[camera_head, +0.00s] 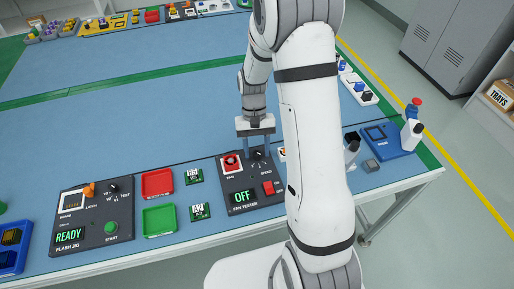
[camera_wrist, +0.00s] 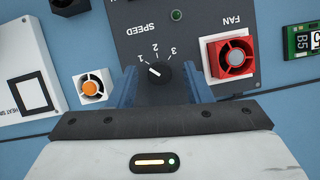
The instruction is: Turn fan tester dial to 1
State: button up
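The fan tester (camera_head: 238,183) is a dark panel near the table's front edge, with its display reading OFF. Its black speed dial (camera_wrist: 163,74) shows in the wrist view below the numbers 1, 2 and 3. The dial's white mark points up-left, roughly toward the 1. My gripper (camera_wrist: 160,80) has its blue fingers apart, one on each side of the dial. A gap shows on the dial's right side; contact on the left is hard to tell. In the head view my gripper (camera_head: 256,150) is low over the tester's far edge, near the dial (camera_head: 258,155).
A red fan (camera_wrist: 231,58) sits right beside the dial in the wrist view. The tester's red switch (camera_head: 268,188) is nearer the front edge. Green boards (camera_head: 193,176), red and green trays (camera_head: 158,183) and the flash jig (camera_head: 92,217) stand to the left.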

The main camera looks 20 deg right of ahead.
jog(key=v, duration=0.7)
jog(key=shift+w+r, duration=0.2)
jog(key=shift+r, duration=0.15)
jog(key=s+r+t, duration=0.3)
jog(key=s+r, duration=0.3)
jog(key=s, duration=0.2)
jog(key=s+r+n+t, duration=0.1)
jog(key=s+r+t, duration=0.3)
jog(key=s, duration=0.5)
notch_tip(320, 180, up, 2)
jog(key=shift+s+r+n+h, duration=0.2)
jog(key=shift+s+n+h, duration=0.1)
jog(key=shift+a, duration=0.15)
dwell(0.8)
